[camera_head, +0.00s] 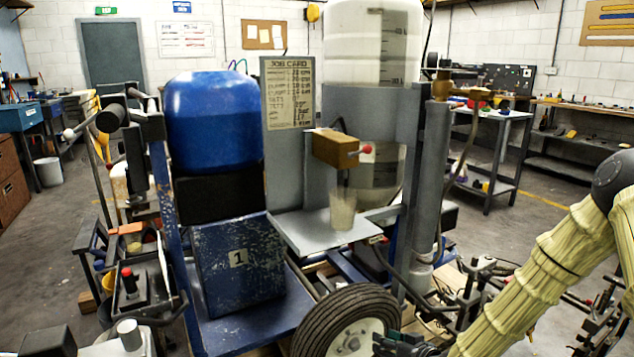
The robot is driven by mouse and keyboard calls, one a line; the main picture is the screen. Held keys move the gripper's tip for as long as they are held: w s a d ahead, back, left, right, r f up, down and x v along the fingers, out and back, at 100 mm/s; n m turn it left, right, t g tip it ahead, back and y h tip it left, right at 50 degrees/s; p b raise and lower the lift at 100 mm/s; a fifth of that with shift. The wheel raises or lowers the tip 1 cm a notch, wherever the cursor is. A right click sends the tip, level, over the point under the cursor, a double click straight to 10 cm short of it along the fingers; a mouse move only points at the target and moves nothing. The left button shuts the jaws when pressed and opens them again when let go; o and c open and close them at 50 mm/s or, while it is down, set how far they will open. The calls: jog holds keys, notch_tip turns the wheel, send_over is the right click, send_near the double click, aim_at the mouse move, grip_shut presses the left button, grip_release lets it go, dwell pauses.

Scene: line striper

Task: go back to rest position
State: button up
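My arm in its cream ribbed sleeve comes in from the right edge and slopes down to the bottom edge. A dark part at its lower end, likely my gripper (402,345), shows low beside the wheel and is cut off by the frame. Its fingers cannot be made out, nor whether it holds anything. The line striper (225,320) stands in front of me with a blue drum (213,122), a job card (289,92) and a black tyre (345,322). A translucent cup (342,208) stands on its grey shelf (315,234) under a brown box with a red knob (338,148).
A large translucent tank (372,45) rises behind the shelf. A grey cylinder and hoses stand at the machine's right side, close to my arm. A cart (505,130) and a wall bench are behind on the right. Open floor (540,215) lies between them and my arm.

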jog(key=s+a+f+m+g+h, duration=0.1)
jog(key=s+f+g, duration=0.2)
jog(key=s+f, duration=0.6)
jog(key=s+f+m+g+h, duration=0.1)
jog(key=s+f+g+h, duration=0.1)
jog(key=s+f, duration=0.65)
jog(key=s+d+f+g+h, duration=0.1)
jog(key=s+g, duration=0.1)
jog(key=s, duration=0.7)
jog(key=s+d+f+m+g+h, duration=0.1)
jog(key=s+d+g, duration=0.1)
jog(key=s, duration=0.6)
jog(key=s+d+f+g+h, duration=0.1)
jog(key=s+g, duration=0.1)
jog(key=s, duration=0.7)
notch_tip(320, 180, up, 22)
jog(key=p, duration=2.2)
jog(key=shift+s, duration=0.2)
